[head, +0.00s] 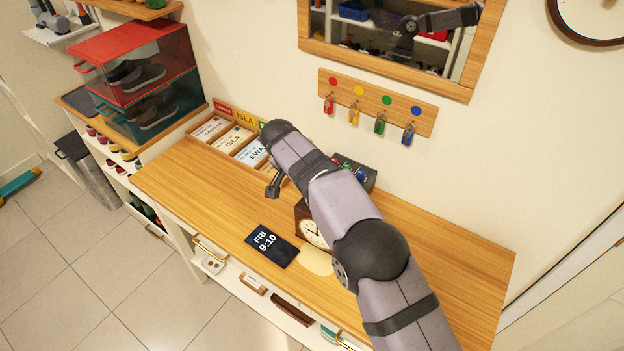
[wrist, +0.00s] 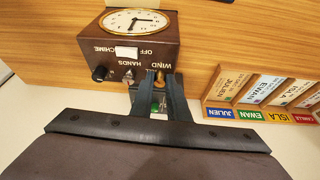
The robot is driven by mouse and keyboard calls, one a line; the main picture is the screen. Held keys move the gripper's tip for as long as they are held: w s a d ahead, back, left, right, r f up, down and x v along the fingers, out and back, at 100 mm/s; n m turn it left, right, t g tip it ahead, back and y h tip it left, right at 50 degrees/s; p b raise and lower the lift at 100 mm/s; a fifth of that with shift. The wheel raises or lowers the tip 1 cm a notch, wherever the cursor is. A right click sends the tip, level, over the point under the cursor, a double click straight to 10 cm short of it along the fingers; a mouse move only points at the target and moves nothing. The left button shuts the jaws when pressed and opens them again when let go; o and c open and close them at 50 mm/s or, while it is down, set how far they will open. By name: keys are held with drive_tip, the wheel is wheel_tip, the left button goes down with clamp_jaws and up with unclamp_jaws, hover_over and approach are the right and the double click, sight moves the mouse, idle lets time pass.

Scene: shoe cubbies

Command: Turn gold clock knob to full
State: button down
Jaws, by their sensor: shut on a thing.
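The side nearer my gripper carries the words CHIME, OFF, HANDS and WIND. The gold knob (wrist: 160,77) is by WIND. My gripper (wrist: 158,84) has its two dark fingers closed on either side of the gold knob. A black knob (wrist: 99,73) sits by CHIME, left of the fingers. In the head view the clock (head: 314,233) is partly hidden by my arm, and the gold knob is hidden.
A dark card reading FRI 9:10 (head: 272,245) lies on the wooden counter (head: 180,182). A wooden tray of name cards (head: 210,128) stands at the back left; its cards show right of my gripper in the wrist view. Key hooks (head: 378,102) hang on the wall.

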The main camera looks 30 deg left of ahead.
sight(302, 203)
drive_tip(key=shift+a+r+m+h+p, duration=0.15)
drive_tip(key=shift+m+h+p, duration=0.25)
drive_tip(key=shift+m+p, duration=0.8)
drive_tip(key=shift+p, duration=0.5)
drive_tip(key=c, duration=1.7)
unclamp_jaws()
drive_tip(key=shift+b+v, duration=0.6)
drive_tip(key=shift+v, duration=3)
